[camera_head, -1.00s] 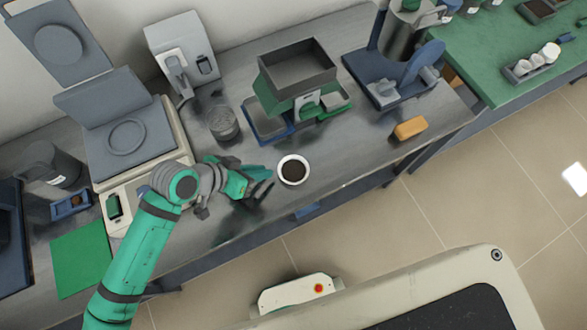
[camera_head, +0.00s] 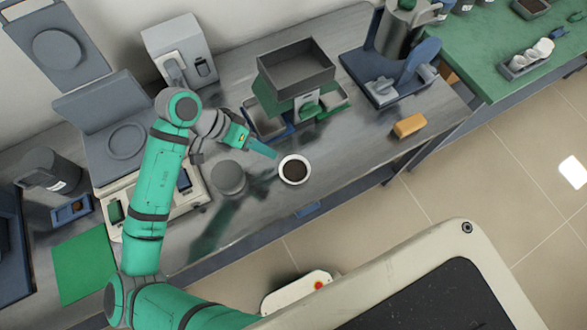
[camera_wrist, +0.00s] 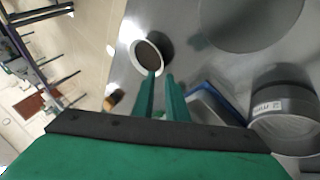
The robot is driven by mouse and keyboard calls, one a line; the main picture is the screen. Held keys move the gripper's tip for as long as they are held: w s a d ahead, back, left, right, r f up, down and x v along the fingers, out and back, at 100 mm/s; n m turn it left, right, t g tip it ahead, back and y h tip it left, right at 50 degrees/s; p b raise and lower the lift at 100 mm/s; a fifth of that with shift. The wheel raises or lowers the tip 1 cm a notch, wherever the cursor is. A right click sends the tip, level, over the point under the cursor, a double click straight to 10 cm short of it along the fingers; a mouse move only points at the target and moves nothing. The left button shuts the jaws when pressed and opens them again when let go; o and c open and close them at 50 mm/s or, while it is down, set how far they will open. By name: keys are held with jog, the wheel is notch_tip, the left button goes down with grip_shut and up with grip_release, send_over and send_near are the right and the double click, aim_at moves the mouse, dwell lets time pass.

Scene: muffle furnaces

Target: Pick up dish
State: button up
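The dish is a small white round bowl (camera_head: 296,183) holding dark material. It stands upright on the grey bench near its front edge in the head view. It also shows in the wrist view, where its white rim (camera_wrist: 135,60) lies just beyond my fingertips. My gripper (camera_head: 274,154) is just left of the dish and slightly behind it in the head view. In the wrist view my gripper (camera_wrist: 161,76) has two green fingers with a narrow gap and nothing between them. The left fingertip overlaps the dish rim in the picture; contact cannot be told.
A grey hopper (camera_head: 296,68) on a green stand is behind the dish, with blue-edged trays below. An orange block (camera_head: 408,125) lies to the right. A balance (camera_head: 128,135) and a green mat (camera_head: 85,262) are to the left.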

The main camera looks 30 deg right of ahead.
aim_at(291, 164)
jog(key=shift+x, duration=3.35)
grip_shut()
jog(key=shift+a+r, duration=0.1)
